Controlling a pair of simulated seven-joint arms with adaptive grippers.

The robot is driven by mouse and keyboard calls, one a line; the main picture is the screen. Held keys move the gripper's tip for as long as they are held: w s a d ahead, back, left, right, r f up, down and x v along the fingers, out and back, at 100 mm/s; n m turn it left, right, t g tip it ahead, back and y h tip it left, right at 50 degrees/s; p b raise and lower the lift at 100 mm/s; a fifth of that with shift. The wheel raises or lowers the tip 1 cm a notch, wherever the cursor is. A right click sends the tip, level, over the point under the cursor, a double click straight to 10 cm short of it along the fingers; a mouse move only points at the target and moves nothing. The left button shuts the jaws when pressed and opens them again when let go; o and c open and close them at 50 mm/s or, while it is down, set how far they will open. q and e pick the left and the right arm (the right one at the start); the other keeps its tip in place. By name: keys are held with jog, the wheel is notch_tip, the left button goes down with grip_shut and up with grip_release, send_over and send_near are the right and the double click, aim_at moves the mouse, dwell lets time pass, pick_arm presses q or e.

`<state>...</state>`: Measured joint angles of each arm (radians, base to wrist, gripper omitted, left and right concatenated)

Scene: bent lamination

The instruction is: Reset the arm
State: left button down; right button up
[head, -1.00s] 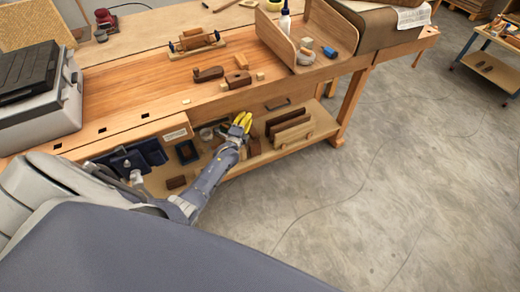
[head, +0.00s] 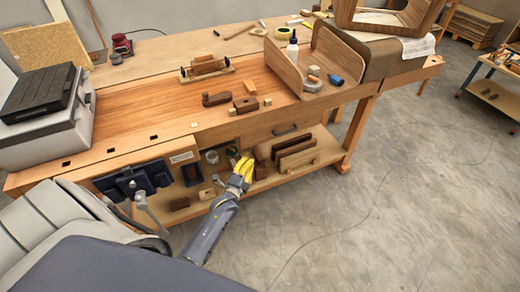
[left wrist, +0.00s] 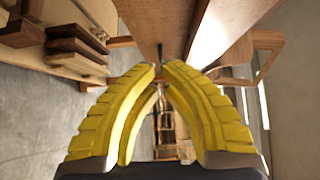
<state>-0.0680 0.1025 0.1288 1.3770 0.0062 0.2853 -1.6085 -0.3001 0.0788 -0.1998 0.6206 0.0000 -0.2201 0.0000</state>
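My left gripper (head: 242,172) has yellow ribbed fingers on a grey-blue arm that comes in from the lower left. In the head view it is in front of the workbench's lower shelf, left of some upright boards (head: 295,152). In the left wrist view the gripper (left wrist: 160,68) shows its curved fingers arching together, with tips almost meeting and nothing held between them. It looks shut and empty. My right gripper is not in either current view.
The wooden workbench (head: 150,109) spans the view. Its shelf (head: 290,178) holds boards and small items close to the gripper. On top are a grey case (head: 45,135), a wooden plane (head: 216,98), a glue bottle (head: 292,50) and a bent wood form (head: 345,55). Open concrete floor (head: 400,210) lies to the right.

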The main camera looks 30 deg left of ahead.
pick_arm(q)
jog(key=s+d+f+n+g+h, duration=0.1)
jog(key=s+d+f+n+g, duration=0.2)
jog(key=s+f, duration=0.5)
jog(key=s+d+f+n+g, duration=0.1)
jog(key=s+f+n+g, duration=0.25)
jog(key=f, duration=0.85)
jog(key=s+d+f+n+g+h, duration=0.1)
jog(key=s+d+f+n+g, duration=0.15)
jog(key=s+f+n, duration=0.5)
jog(key=s+d+f+g, duration=0.1)
jog(key=s+f, duration=0.4)
jog(key=s, duration=0.7)
jog(key=s+d+f+m+g, duration=0.1)
jog(key=s+f+g, duration=0.3)
jog(key=s, duration=0.8)
jog(key=s+d+f+g, duration=0.2)
jog(key=s+f, duration=0.5)
jog(key=s, duration=0.4)
jog(key=shift+s+d+f+h, duration=0.15)
jog(key=shift+s+d+h, duration=0.15)
jog(key=shift+s+d, duration=0.15)
